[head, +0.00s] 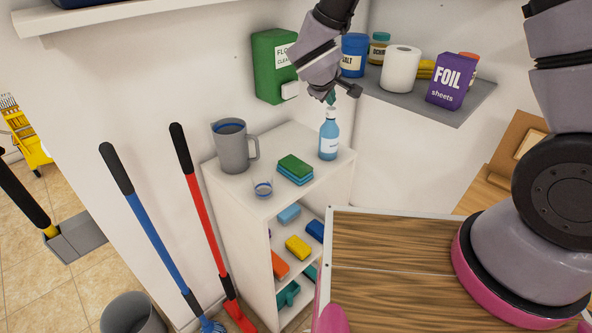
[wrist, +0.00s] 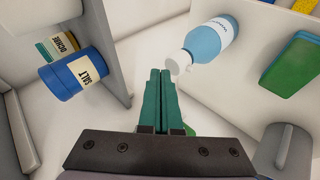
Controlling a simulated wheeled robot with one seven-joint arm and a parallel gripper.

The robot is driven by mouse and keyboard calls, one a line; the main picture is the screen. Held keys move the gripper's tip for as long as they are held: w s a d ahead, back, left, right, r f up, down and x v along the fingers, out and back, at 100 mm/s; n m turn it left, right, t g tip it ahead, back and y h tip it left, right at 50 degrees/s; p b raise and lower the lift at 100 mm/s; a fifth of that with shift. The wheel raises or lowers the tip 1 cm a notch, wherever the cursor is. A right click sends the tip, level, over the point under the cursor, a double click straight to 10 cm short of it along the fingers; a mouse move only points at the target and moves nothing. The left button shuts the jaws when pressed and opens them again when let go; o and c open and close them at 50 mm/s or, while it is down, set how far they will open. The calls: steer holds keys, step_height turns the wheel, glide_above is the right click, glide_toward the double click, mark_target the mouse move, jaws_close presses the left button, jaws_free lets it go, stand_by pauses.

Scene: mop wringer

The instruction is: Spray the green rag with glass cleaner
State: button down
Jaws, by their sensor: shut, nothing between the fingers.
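A blue bottle (head: 329,140) with a white cap and label stands upright on the top of a white shelf unit. It also shows in the wrist view (wrist: 212,38), its cap beside my fingertips. My gripper (head: 331,98) is just above the bottle top, its green fingers together (wrist: 160,73) and holding nothing; I cannot tell whether they touch the cap. A green piece on a blue block (head: 295,168) lies left of the bottle; it also shows in the wrist view (wrist: 292,66). I cannot tell whether it is the green rag or a sponge.
A wall shelf (head: 436,103) at the right carries a salt tub (wrist: 75,76), a paper roll and a foil box. A wooden surface (head: 400,245) is in front.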

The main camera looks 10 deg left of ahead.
steer(key=shift+r, duration=0.4)
steer(key=shift+r, duration=0.1)
steer(key=shift+r, duration=2.4)
steer(key=shift+w+a, duration=0.1)
steer(key=shift+w, duration=0.05)
stand_by(0.6)
